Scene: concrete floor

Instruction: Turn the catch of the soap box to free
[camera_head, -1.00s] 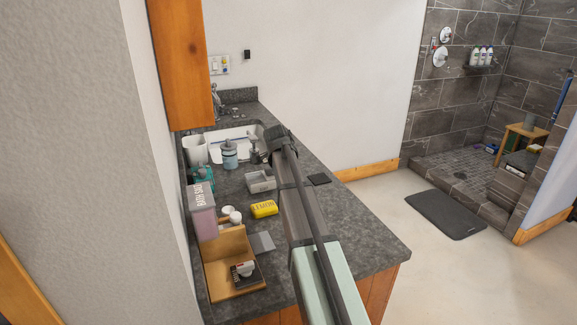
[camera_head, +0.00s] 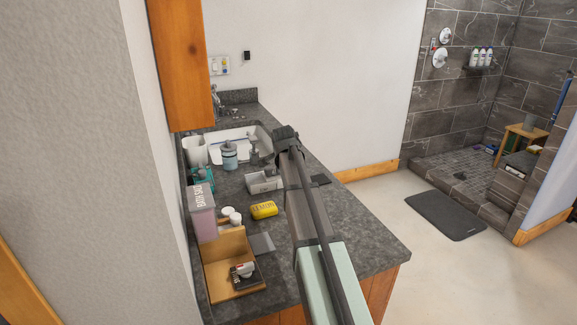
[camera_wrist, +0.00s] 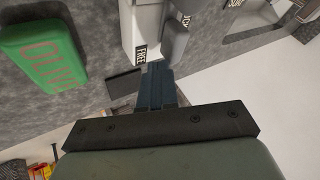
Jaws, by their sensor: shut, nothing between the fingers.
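The soap box (camera_head: 264,183) is a small pale grey box on the dark counter. In the wrist view, part of a white box side (camera_wrist: 146,18) shows at the top, with a FREE label (camera_wrist: 141,54). A grey piece, seemingly the catch (camera_wrist: 174,38), lies right of that label, and a second, partly cut-off label (camera_wrist: 183,18) is above it. Which way the catch is turned I cannot tell. My gripper (camera_wrist: 157,70) is shut and empty, its tips just below the FREE label and catch; contact is unclear. In the head view my arm hides the fingers.
A green OLIVE soap bar (camera_wrist: 40,52) lies left of the fingers in the wrist view. A yellow LEMON soap bar (camera_head: 264,210), a bath salts box (camera_head: 202,212) and a wooden stand (camera_head: 229,243) are nearer on the counter. A blue-grey container (camera_head: 229,157) stands by the sink (camera_head: 262,141).

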